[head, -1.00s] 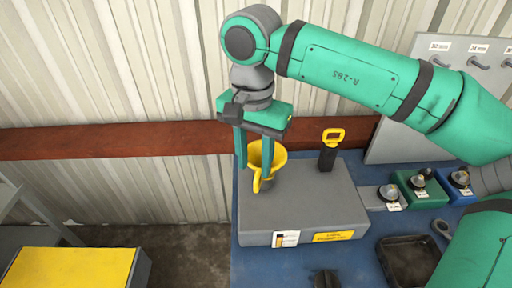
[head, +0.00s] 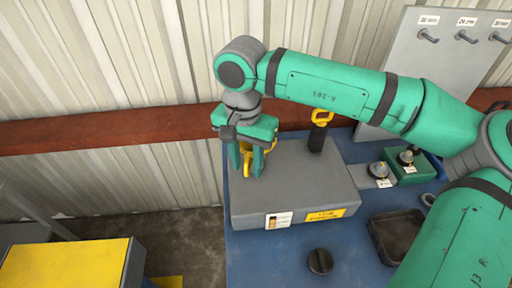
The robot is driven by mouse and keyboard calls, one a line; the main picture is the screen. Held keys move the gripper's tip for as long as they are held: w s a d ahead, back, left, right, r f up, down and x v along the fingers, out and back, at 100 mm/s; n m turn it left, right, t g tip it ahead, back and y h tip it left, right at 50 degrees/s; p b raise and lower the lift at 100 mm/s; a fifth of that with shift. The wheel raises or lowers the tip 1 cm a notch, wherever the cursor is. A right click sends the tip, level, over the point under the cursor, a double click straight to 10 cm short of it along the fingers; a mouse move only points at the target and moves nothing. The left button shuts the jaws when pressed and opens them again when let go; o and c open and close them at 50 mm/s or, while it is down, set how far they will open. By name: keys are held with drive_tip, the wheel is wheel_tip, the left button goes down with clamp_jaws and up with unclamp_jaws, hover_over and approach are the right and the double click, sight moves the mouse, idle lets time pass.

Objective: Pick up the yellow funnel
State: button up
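The yellow funnel (head: 247,162) stands on the left part of the grey box top, in the head view. Its upper part is largely hidden by my gripper. My gripper (head: 247,172) points down over the funnel, with one green finger on its left and one on its right. The fingers are spread apart, with yellow showing between them. I cannot tell whether either finger touches the funnel. The funnel shows no clear lift off the box.
The grey box (head: 300,188) sits on a blue table (head: 270,255). A black tool with a yellow handle (head: 320,130) stands on its back right. A dark tray (head: 395,235) and a black knob (head: 320,262) lie in front. A yellow-topped stand (head: 65,275) is at lower left.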

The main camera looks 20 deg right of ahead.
wheel_tip(320, 180, down, 2)
drive_tip(key=shift+a+f, duration=0.1)
drive_tip(key=shift+a, duration=0.05)
clamp_jaws()
drive_tip(key=shift+r, duration=0.2)
